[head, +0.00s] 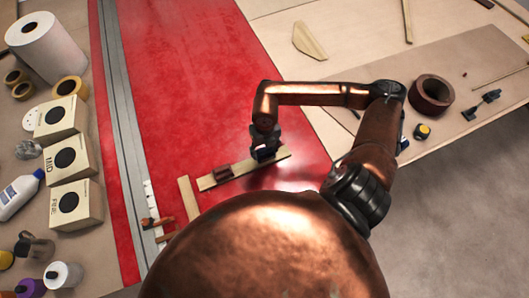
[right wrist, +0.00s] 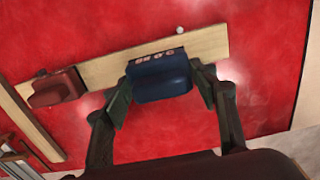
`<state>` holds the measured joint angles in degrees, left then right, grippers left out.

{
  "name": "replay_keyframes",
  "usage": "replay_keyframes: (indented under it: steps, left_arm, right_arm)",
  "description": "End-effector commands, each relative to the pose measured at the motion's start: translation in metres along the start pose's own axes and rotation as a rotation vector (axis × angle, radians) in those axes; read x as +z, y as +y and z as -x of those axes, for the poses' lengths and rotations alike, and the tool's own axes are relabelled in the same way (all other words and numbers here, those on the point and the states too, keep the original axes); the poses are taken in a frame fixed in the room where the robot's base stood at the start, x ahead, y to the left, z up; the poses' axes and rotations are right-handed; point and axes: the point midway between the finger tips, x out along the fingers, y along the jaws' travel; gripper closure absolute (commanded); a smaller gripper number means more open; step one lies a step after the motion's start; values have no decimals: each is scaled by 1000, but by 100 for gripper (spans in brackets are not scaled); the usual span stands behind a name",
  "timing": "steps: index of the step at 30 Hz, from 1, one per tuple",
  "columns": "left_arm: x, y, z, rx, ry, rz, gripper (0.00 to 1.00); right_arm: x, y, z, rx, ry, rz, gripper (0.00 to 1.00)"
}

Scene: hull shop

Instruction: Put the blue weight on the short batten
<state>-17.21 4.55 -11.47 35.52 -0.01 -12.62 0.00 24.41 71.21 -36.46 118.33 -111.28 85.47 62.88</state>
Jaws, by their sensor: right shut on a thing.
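The blue weight (right wrist: 160,78), a dark blue block with pale marks on its top edge, is between the fingers of my right gripper (right wrist: 163,92). That gripper is shut on it, and it also shows in the head view (head: 264,152). The weight overlaps a pale wooden batten (right wrist: 105,70); I cannot tell whether it touches the wood. This batten (head: 240,172) lies slanted on the red panel, with a dark red weight (head: 222,172) near its left end. A second batten (head: 188,196) lies left of it, partly hidden by my body. My left gripper is out of view.
A grey rail (head: 117,110) runs along the red panel (head: 190,60). Boxes (head: 76,205), a paper roll (head: 45,45) and bottles crowd the left table. A brown ring (head: 431,93) and a yellow-black tool (head: 422,131) lie at right. The upper red panel is clear.

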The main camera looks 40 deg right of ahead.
Motion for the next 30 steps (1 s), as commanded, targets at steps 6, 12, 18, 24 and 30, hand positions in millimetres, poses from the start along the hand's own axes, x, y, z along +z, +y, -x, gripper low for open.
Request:
replay_keyframes:
  steps: [6,12,18,24,30]
  left_arm:
    - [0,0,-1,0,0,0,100]
    - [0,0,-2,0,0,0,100]
    - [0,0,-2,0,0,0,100]
    - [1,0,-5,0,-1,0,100]
    - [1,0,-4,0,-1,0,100]
  right_arm:
    - [8,-2,-17,1,2,-1,100]
    - [8,-1,-38,3,-1,0,100]
    - [8,-1,-38,2,-2,0,100]
    - [8,-2,-43,0,0,0,46]
    - [8,-2,-42,0,0,0,32]
